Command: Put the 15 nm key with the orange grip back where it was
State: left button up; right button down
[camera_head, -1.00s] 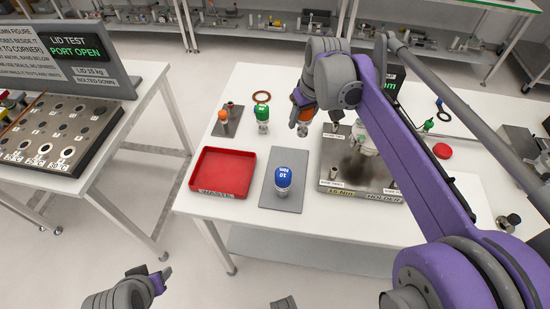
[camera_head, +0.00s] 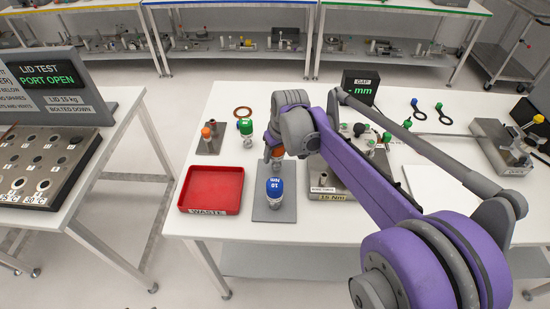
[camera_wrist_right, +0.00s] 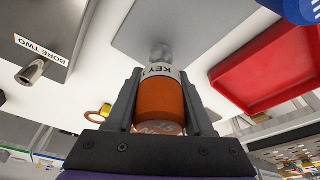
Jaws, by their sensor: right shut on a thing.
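My right gripper (camera_head: 276,158) is shut on the 15 Nm key with the orange grip (camera_head: 278,151), held just behind the blue 10 Nm key (camera_head: 275,187). In the right wrist view the orange key (camera_wrist_right: 160,100) sits between the fingers, with a white KEY band and a metal end pointing at the grey mat (camera_wrist_right: 185,28). I cannot tell whether that end touches the mat. The blue key stands upright on the grey mat (camera_head: 266,215). The 15 Nm holder plate (camera_head: 350,196) is right of the mat, partly hidden by my arm. My left gripper is out of view.
The red waste tray (camera_head: 238,203) lies left of the mat. A green-capped item (camera_head: 246,127) and a small stand (camera_head: 210,148) with another orange-topped piece are behind it. A metal bore (camera_wrist_right: 32,72) labelled BORE TWO shows in the wrist view. A gap display (camera_head: 361,90) stands at the back.

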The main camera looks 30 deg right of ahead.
aim_at(275, 161)
jog(key=shift+f, duration=0.95)
jog(key=shift+s+a+f+b, duration=0.1)
jog(key=shift+s+f+b, duration=0.1)
jog(key=shift+f+b, duration=0.3)
jog(key=c, duration=0.5)
grip_release()
jog(key=shift+w+f, duration=0.1)
jog(key=shift+f, duration=0.05)
jog(key=shift+o, duration=1.1)
jog(key=shift+w, duration=0.1)
jog(key=shift+r, duration=0.2)
jog(key=p+v, duration=0.2)
jog(key=v, duration=1.1)
